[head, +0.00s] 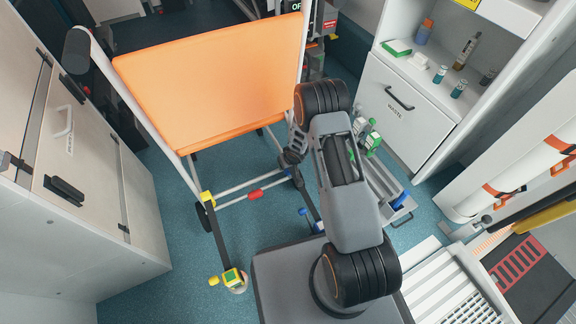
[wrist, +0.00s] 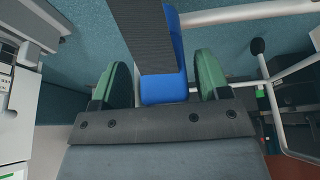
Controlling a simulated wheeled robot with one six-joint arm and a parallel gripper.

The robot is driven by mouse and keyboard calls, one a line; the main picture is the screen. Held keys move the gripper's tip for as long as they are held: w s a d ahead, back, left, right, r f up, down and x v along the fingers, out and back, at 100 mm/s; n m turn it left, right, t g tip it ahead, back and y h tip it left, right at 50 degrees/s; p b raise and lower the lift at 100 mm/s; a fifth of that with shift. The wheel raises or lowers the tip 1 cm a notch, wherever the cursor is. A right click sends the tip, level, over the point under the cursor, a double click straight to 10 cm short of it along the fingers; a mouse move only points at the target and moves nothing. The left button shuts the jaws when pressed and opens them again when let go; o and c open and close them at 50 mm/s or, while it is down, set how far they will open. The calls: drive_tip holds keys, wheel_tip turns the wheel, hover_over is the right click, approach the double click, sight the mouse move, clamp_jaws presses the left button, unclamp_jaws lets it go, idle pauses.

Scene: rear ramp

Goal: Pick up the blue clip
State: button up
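The blue clip (wrist: 164,88) shows in the wrist view between my two green finger pads, with a dark grey strap-like strip lying across part of it. My gripper (wrist: 162,76) is open around it, with a narrow gap visible on each side.
A folding chair with an orange back (head: 210,80) and white tubes stands left of my arm. A white waste cabinet (head: 408,115) stands to the right, under a shelf with bottles.

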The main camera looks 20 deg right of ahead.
drive_tip(key=shift+a, duration=0.15)
drive_tip(key=shift+c, duration=0.4)
drive_tip(key=shift+w+a+r, duration=0.1)
drive_tip(key=shift+w, duration=0.1)
drive_tip(key=c, duration=0.9)
drive_tip(key=shift+c, duration=0.3)
drive_tip(key=shift+r, duration=0.15)
drive_tip(key=shift+w+r+p, duration=0.1)
drive_tip(key=shift+r+p, duration=0.1)
drive_tip(key=shift+p, duration=0.15)
wheel_tip(320, 180, up, 3)
drive_tip(key=p, duration=0.2)
drive_tip(key=shift+p, duration=0.4)
drive_tip(key=s+r, duration=0.4)
drive_tip(key=s, duration=0.3)
drive_tip(key=s+r, duration=0.5)
drive_tip(key=s, duration=0.3)
drive_tip(key=shift+a, duration=0.15)
drive_tip(key=shift+r, duration=0.15)
